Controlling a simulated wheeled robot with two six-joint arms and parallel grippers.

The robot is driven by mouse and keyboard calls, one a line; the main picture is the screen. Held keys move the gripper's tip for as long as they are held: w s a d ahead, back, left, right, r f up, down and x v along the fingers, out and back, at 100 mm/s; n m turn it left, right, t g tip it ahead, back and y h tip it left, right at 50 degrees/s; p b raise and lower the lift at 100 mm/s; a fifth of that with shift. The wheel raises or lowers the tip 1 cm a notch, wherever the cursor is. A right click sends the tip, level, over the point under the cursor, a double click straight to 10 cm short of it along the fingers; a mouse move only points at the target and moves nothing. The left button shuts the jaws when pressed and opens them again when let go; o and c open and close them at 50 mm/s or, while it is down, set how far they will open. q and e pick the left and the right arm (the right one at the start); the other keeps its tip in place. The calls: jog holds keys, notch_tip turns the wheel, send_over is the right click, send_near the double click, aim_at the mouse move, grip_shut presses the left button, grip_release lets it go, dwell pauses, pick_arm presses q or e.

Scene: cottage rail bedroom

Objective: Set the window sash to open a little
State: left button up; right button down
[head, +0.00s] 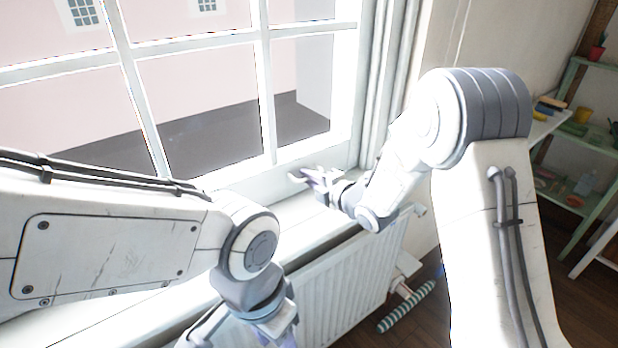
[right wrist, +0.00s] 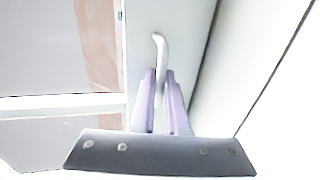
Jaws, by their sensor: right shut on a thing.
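The white window sash (head: 263,100) fills the upper left of the head view, with panes split by white bars. A curved white handle (right wrist: 159,42) sticks out from the sash's frame in the right wrist view. My right gripper (right wrist: 160,76) has its two pale purple fingers closed on this handle, one on each side. In the head view the right gripper (head: 314,178) is at the sash's lower right corner, just above the sill. I cannot tell whether there is a gap at the sash's edge. My left gripper hangs low at the bottom edge, mostly cut off; its fingertips are hidden.
A white sill (head: 312,222) runs below the window, above a white ribbed radiator (head: 345,285). A striped roll (head: 407,307) lies on the dark wooden floor at the radiator's right. A green shelf (head: 597,145) with small items stands at the far right.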

jog(key=p, duration=0.4)
send_near(296, 137)
jog(key=x, duration=0.4)
jog(key=shift+a+r, duration=0.1)
jog(key=shift+r, duration=0.15)
jog(key=c, duration=0.9)
grip_release()
jog(key=shift+w+f, duration=0.1)
jog(key=shift+f, duration=0.05)
jog(key=shift+f, duration=0.1)
jog(key=b+v, duration=0.1)
jog(key=v, duration=0.9)
jog(key=shift+s+b, duration=0.25)
jog(key=shift+b, duration=0.05)
